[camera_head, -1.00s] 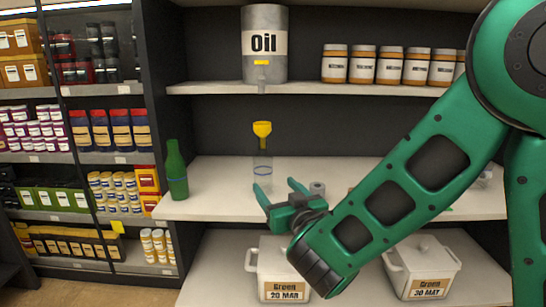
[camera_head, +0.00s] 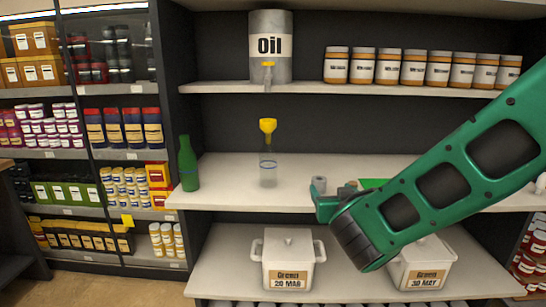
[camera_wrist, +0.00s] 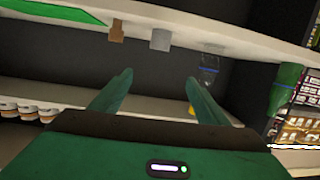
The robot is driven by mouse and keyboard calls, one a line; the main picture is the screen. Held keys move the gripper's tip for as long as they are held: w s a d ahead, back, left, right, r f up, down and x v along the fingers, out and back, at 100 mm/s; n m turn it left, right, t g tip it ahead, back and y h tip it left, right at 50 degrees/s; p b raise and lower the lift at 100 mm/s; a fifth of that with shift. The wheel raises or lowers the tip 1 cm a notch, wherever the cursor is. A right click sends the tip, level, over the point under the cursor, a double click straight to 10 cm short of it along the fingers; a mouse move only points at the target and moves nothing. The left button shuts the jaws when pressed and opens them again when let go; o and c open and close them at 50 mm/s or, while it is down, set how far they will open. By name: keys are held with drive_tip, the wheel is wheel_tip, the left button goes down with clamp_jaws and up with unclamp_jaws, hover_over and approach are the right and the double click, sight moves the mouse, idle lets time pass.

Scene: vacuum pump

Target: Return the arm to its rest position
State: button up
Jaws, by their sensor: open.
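My gripper shows in the wrist view (camera_wrist: 158,85) with its two green fingers wide apart and nothing between them. In the head view (camera_head: 322,200) it is at the middle shelf's front edge, partly hidden by my forearm. My green arm reaches in from the right and is bent across the lower right of the head view.
The middle shelf (camera_head: 230,190) also holds a green bottle (camera_head: 188,163), a small grey cylinder (camera_head: 319,184) and a green flat item (camera_head: 372,183). Above are an Oil drum (camera_head: 271,62) and several jars (camera_head: 388,66). White lidded pots (camera_head: 288,258) stand below.

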drive_tip(key=s+d+f+m+g+h, duration=0.35)
drive_tip(key=s+d, duration=0.35)
drive_tip(key=d, duration=0.6)
drive_tip(key=s+d+f+m+g+h, duration=0.25)
drive_tip(key=s+d+g, duration=0.3)
drive_tip(key=d, duration=0.65)
drive_tip(key=s+f+m+g+y, duration=0.1)
drive_tip(key=s+g+y, duration=0.4)
drive_tip(key=s, duration=2)
drive_tip(key=shift+s+f+g+y, duration=0.3)
drive_tip(key=shift+f+g, duration=0.2)
drive_tip(key=shift+g, duration=0.4)
drive_tip(key=shift+w+f, duration=0.25)
drive_tip(key=shift+w, duration=0.45)
